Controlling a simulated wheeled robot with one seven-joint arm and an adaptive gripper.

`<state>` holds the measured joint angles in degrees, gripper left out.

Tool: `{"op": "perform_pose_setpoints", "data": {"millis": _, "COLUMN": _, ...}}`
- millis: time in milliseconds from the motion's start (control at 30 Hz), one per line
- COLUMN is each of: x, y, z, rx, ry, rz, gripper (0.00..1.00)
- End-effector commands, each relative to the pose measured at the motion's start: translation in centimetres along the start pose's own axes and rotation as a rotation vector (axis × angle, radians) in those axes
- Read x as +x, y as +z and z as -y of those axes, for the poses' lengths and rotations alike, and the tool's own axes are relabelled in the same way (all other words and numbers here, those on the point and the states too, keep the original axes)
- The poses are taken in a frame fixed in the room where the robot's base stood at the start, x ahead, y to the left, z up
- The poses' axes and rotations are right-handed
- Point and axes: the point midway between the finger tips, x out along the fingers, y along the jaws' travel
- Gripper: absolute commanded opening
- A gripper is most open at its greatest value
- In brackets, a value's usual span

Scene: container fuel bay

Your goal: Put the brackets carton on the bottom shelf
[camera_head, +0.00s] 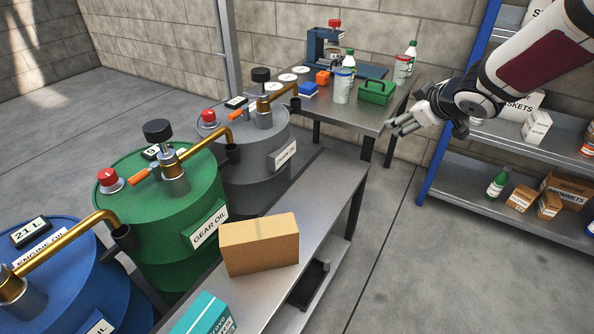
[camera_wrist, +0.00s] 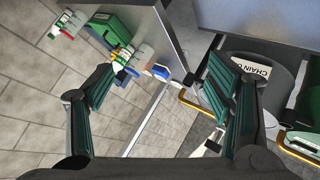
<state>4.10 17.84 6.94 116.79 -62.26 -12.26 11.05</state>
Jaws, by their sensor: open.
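A plain brown carton (camera_head: 260,245) sits on the metal bench in the head view; no label shows on its visible faces, so I cannot tell if it is the brackets carton. My gripper (camera_head: 405,122) is open and empty, high at the right, in front of the rack and away from the brown carton. Its spread fingers also show in the wrist view (camera_wrist: 163,90) with nothing between them. The lower visible shelf (camera_head: 455,190) of the blue-posted rack holds a green bottle (camera_head: 497,184), small cartons (camera_head: 521,198) and a grommets carton (camera_head: 567,191).
A teal box (camera_head: 204,315) lies at the bench's near end (camera_head: 310,205). Blue (camera_head: 60,285), green (camera_head: 165,215) and grey (camera_head: 255,160) drums with brass pumps stand left of it. A back table (camera_head: 350,116) is cluttered. The shelf's left part and the floor before it are clear.

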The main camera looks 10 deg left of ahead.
Motion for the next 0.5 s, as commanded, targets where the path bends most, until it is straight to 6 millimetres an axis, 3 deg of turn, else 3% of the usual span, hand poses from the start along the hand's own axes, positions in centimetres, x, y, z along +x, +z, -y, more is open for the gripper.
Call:
{"op": "perform_pose_setpoints", "data": {"millis": 33, "x": 2.5, "y": -0.4, "z": 1.6, "rx": -0.029, "ry": -0.063, "rz": -0.059, "gripper": 0.73}}
{"op": "perform_pose_setpoints", "data": {"millis": 100, "x": 5.1, "y": -1.4, "z": 4.0, "rx": -0.071, "ry": -0.153, "rz": -0.158, "gripper": 0.73}}
{"op": "perform_pose_setpoints", "data": {"millis": 233, "x": 8.6, "y": -2.3, "z": 9.7, "rx": -0.121, "ry": -0.344, "rz": -0.343, "gripper": 0.73}}
{"op": "perform_pose_setpoints", "data": {"millis": 367, "x": 10.1, "y": -2.1, "z": 15.8, "rx": -0.136, "ry": -0.558, "rz": -0.527, "gripper": 0.73}}
{"op": "perform_pose_setpoints", "data": {"millis": 500, "x": 9.4, "y": -0.6, "z": 22.4, "rx": -0.114, "ry": -0.807, "rz": -0.721, "gripper": 0.73}}
